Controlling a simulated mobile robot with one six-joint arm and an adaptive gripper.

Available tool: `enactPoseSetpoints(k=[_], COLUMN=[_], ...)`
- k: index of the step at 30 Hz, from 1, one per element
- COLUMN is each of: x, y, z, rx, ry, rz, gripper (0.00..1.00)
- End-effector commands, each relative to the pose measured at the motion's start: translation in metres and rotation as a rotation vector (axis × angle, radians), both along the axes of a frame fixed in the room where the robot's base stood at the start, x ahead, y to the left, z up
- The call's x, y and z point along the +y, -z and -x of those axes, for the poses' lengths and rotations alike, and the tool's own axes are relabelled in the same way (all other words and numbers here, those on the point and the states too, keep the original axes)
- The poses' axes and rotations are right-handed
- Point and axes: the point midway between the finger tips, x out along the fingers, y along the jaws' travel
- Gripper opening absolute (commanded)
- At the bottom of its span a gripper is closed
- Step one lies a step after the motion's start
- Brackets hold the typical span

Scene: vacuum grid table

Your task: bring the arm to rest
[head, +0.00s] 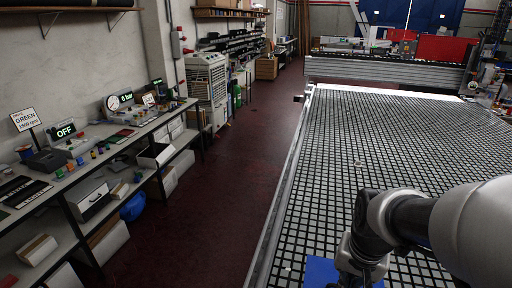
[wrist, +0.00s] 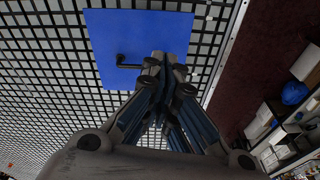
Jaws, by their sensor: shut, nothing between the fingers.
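My arm (head: 410,215) reaches in from the right over the grid table (head: 335,145) in the head view. My gripper (wrist: 163,62) points toward the table in the wrist view, its fingers together with nothing between them. In the head view its fingertips cannot be made out. A flat blue square (wrist: 110,35) lies on the grid beyond the fingers; it also shows partly in the head view (head: 320,270). A small dark bent piece (wrist: 122,60) shows over the blue square just left of the fingertips. I cannot tell whether the fingers touch the square.
A grey beam (head: 385,72) spans the table's far end. Left of the table is a clear dark red floor (head: 225,190). Along the left wall a bench (head: 95,160) carries an OFF display (head: 65,131), a gauge (head: 113,103) and several small items. Much of the grid is bare.

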Motion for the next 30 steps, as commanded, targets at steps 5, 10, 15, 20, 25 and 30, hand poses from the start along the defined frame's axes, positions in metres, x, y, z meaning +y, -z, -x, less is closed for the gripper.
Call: enactPoseSetpoints(k=[5, 10, 15, 20, 25, 30], x=[0.028, 0.047, 0.056, 0.058, 0.058, 0.058], y=[-0.036, -0.051, -0.054, -0.054, -0.054, -0.054], z=[0.047, 0.092, 0.121, 0.131, 0.131, 0.131], rx=[-0.093, -0.165, -0.209, -0.223, -0.223, -0.223], ry=[-0.171, -0.318, -0.411, -0.441, -0.441, -0.441], rz=[0.037, 0.072, 0.095, 0.103, 0.103, 0.103], gripper=[0.00, 0.00, 0.00, 0.00, 0.00, 0.00])
